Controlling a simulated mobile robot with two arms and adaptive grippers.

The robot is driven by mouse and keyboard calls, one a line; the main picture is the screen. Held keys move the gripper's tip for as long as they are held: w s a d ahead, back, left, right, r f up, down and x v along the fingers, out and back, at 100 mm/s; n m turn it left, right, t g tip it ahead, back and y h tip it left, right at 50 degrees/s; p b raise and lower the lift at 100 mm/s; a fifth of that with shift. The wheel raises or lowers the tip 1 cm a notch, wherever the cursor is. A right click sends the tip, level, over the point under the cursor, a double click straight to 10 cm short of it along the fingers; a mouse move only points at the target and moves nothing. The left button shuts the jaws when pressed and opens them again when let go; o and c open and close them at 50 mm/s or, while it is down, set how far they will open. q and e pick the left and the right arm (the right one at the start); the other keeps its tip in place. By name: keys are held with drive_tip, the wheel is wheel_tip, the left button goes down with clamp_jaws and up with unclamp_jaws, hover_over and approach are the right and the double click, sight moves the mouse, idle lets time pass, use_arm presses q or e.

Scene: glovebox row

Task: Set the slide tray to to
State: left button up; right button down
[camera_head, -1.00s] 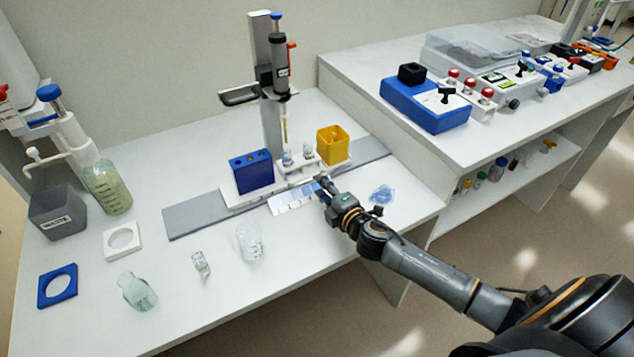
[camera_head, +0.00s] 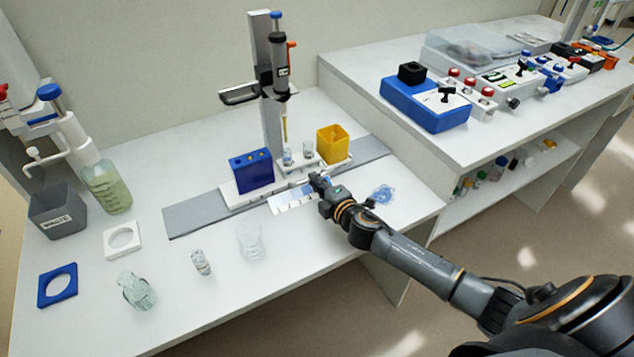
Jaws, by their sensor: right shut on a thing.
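The slide tray (camera_head: 234,197) is a white carriage on a long grey rail (camera_head: 196,220). It carries a dark blue block (camera_head: 251,172) at its left, two small clear vials in the middle and a yellow open box (camera_head: 333,145) at its right. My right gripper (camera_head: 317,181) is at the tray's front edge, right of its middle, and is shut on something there. The fingers hide what they hold; it may be a part of the tray. A strip with white and blue fields (camera_head: 287,202) lies in front of the tray, partly covered by the gripper. My left gripper is not in view.
A dispenser stand (camera_head: 268,85) rises behind the tray, its tip above the vials. A blue crumpled-looking item (camera_head: 382,194) lies right of the gripper.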

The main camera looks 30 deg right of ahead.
drive_tip(key=a, duration=0.6)
drive_tip(key=shift+s+a+p, duration=0.15)
drive_tip(key=shift+a+p, duration=0.15)
drive_tip(key=shift+a, duration=0.1)
drive_tip(key=shift+d, duration=0.1)
drive_tip(key=c, duration=1.4)
unclamp_jaws()
drive_tip(key=v, duration=1.2)
